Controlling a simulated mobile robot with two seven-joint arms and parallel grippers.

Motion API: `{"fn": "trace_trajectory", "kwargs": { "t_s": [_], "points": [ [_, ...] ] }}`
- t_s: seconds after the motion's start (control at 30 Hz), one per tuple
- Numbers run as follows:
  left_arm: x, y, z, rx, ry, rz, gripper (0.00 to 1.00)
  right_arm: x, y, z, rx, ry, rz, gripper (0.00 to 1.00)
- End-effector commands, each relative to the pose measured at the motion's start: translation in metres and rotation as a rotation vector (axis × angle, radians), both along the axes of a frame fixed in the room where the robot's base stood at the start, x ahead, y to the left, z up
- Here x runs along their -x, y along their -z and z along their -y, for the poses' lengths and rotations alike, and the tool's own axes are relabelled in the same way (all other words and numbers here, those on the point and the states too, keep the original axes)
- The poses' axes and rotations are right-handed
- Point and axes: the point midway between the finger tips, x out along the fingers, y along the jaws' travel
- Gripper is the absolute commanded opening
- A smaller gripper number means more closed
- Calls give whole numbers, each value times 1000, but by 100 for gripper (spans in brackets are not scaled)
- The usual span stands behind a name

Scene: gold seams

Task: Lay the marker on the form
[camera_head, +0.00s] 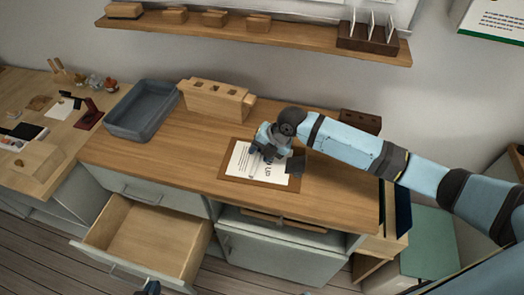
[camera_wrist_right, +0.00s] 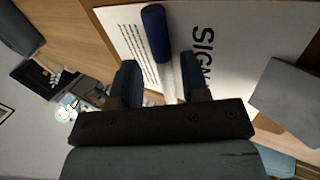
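The form (camera_head: 245,170) is a white printed sheet on a brown board on the wooden counter. It also shows in the right wrist view (camera_wrist_right: 240,60), with large dark letters. The marker (camera_wrist_right: 157,35) has a blue cap and a pale barrel. It lies over the form's printed side, its barrel running between my right fingers; whether it touches the paper is hard to tell. My right gripper (camera_head: 262,154) is low over the form. Its fingers (camera_wrist_right: 162,82) stand apart, with a gap beside the barrel. My left gripper (camera_head: 150,287) barely shows at the bottom edge.
A dark grey block (camera_head: 295,167) sits at the form's right edge. A wooden block with holes (camera_head: 215,101) and a grey-blue tray (camera_head: 142,110) stand on the counter's back left. An open, empty drawer (camera_head: 145,240) juts out below. A shelf (camera_head: 300,38) runs above.

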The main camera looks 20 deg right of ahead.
Motion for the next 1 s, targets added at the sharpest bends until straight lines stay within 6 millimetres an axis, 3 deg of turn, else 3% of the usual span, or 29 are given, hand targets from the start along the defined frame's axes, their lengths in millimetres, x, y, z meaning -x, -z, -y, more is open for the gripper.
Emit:
{"fn": "trace_trajectory", "kwargs": {
  "t_s": [0.37,0.47,0.8,1.0],
  "points": [
    [0,1,0,0,0,1,0,5,2,6,11,2,-13,48],
    [0,1,0,0,0,1,0,8,-11,11,8,1,-9,48],
    [0,1,0,1,1,0,0,27,-82,40,7,1,-1,48],
    [0,1,0,1,1,0,0,35,-111,51,5,1,0,48]
  ]
}}
